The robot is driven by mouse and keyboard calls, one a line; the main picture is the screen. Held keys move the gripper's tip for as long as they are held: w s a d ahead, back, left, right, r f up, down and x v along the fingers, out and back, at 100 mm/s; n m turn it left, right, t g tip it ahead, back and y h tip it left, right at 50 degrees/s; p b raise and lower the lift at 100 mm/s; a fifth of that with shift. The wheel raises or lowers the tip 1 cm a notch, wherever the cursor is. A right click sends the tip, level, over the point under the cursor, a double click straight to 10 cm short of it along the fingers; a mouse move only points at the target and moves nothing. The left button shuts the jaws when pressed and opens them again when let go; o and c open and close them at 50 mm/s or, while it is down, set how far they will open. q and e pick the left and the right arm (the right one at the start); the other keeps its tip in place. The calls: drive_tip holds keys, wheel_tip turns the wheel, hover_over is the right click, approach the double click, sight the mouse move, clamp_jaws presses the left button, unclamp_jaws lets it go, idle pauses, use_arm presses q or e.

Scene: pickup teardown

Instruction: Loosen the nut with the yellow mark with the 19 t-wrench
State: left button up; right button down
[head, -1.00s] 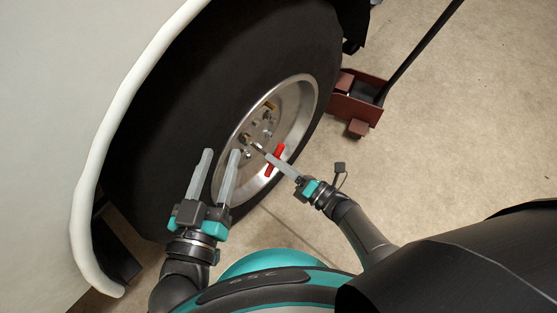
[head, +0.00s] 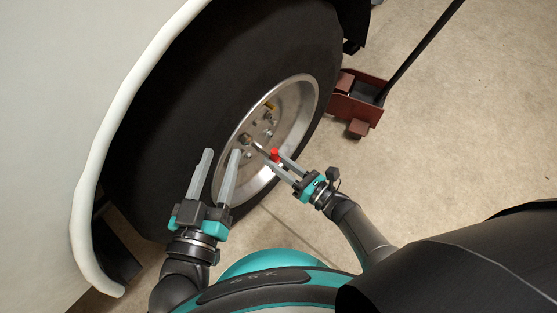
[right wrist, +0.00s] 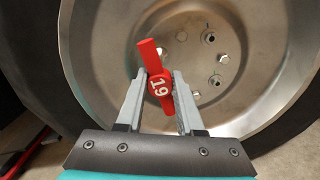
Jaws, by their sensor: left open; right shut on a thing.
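The 19 t-wrench shows its red handle (head: 275,155), and its metal shaft (head: 260,149) runs toward the wheel hub. Its end meets the hub area near a stud or nut (head: 246,138); whether it sits on a nut cannot be told. My right gripper (head: 273,159) is shut on the handle's middle. In the right wrist view the handle (right wrist: 148,52), marked 19, stands near upright, slightly tilted, between the fingers (right wrist: 159,76). My left gripper (head: 222,153) is open and empty, in front of the tyre.
The silver wheel rim (head: 303,92) sits in a black tyre (head: 180,120) under the white fender (head: 90,190). A red-brown floor jack (head: 355,103) with a long black handle stands right of the wheel. The floor at right is clear.

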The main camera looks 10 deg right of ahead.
drive_tip(key=shift+w+a+r+n, duration=0.3)
drive_tip(key=shift+w+a+n, duration=0.1)
drive_tip(key=shift+a+n, duration=0.1)
drive_tip(key=shift+m, duration=0.3)
drive_tip(key=shift+d, duration=0.1)
drive_tip(key=shift+v, duration=1.15)
drive_tip(key=shift+s+d+f, duration=0.1)
drive_tip(key=shift+d+f, duration=0.05)
drive_tip(key=shift+v, duration=2)
